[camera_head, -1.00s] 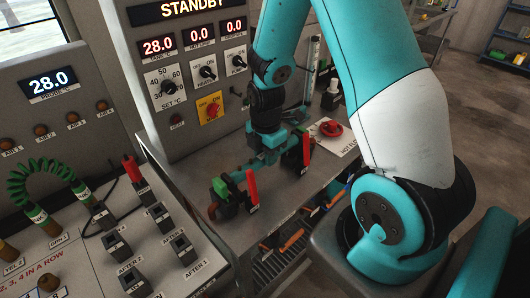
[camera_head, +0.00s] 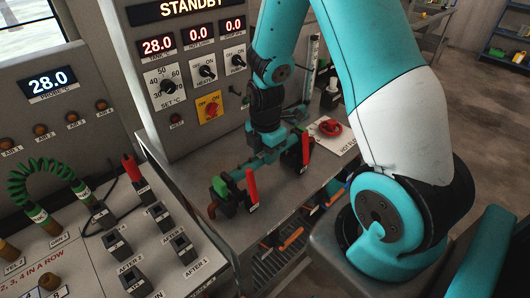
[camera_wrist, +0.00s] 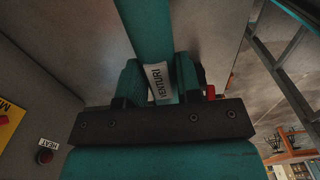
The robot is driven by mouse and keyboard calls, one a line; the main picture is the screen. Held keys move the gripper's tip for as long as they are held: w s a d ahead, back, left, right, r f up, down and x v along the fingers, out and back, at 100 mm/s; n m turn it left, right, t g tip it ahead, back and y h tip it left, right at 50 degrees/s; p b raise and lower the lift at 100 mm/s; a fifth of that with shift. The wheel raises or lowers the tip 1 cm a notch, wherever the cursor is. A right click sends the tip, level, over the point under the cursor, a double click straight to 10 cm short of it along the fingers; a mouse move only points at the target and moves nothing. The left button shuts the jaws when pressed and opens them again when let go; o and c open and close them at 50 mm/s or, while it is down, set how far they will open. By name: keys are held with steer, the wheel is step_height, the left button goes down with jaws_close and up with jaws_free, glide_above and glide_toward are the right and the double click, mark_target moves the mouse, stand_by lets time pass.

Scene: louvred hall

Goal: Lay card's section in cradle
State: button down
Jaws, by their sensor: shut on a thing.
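My gripper (camera_head: 266,150) is shut on a teal tube section (camera_head: 246,169). In the wrist view the section (camera_wrist: 148,30) lies between the two teal fingers (camera_wrist: 160,82), with a white label reading VENTURI. The cradle appears as two dark supports on the grey bench. The near support (camera_head: 225,203) has a green part and an upright red handle; the far support (camera_head: 297,158) has another red handle. The section is low between these supports. My gripper hides part of it, and I cannot tell whether it touches them. No card naming a section is readable.
The control cabinet (camera_head: 190,95) reading STANDBY stands behind the bench. A sloped panel (camera_head: 120,245) with sockets and a green coiled lead is at left. A red handwheel (camera_head: 331,127) sits at the right of the bench. Tools hang below the bench's front edge.

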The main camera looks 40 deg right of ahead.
steer(key=shift+f, duration=0.1)
steer(key=shift+f+b, duration=1.95)
steer(key=shift+f, duration=0.55)
steer(key=shift+r, duration=0.15)
steer(key=c, duration=0.7)
jaws_free()
steer(key=shift+r, duration=0.1)
step_height(320, 180, up, 7)
steer(key=p, duration=0.6)
